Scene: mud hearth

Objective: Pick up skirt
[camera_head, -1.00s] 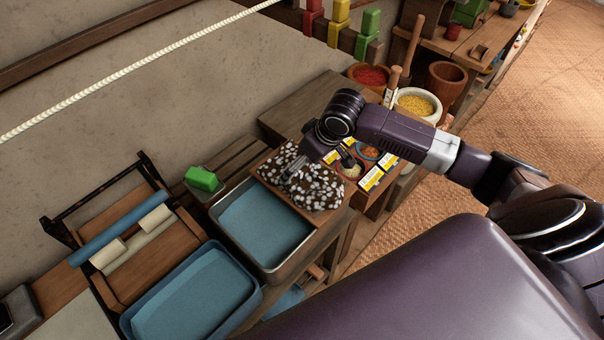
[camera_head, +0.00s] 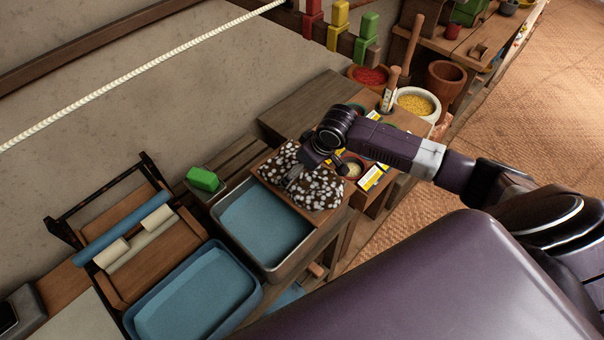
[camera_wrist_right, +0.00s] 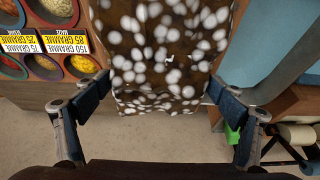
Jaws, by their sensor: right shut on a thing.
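The skirt (camera_head: 318,192) is a dark brown cloth with white dots. It lies on a wooden board beside the metal tray. My right gripper (camera_head: 297,176) is down at the skirt, coming from the right. In the right wrist view the skirt (camera_wrist_right: 165,50) fills the top middle, and the fingers of my right gripper (camera_wrist_right: 157,90) are at its two side edges, with the cloth held between them. My left gripper is not in view.
A metal tray (camera_head: 297,259) with a blue bottom and a blue tray (camera_head: 254,300) stand left of the skirt. A green block (camera_head: 203,179) sits behind. Small bowls with price cards (camera_head: 371,177) lie right of the skirt, near a white bowl (camera_head: 432,101) of yellow grains.

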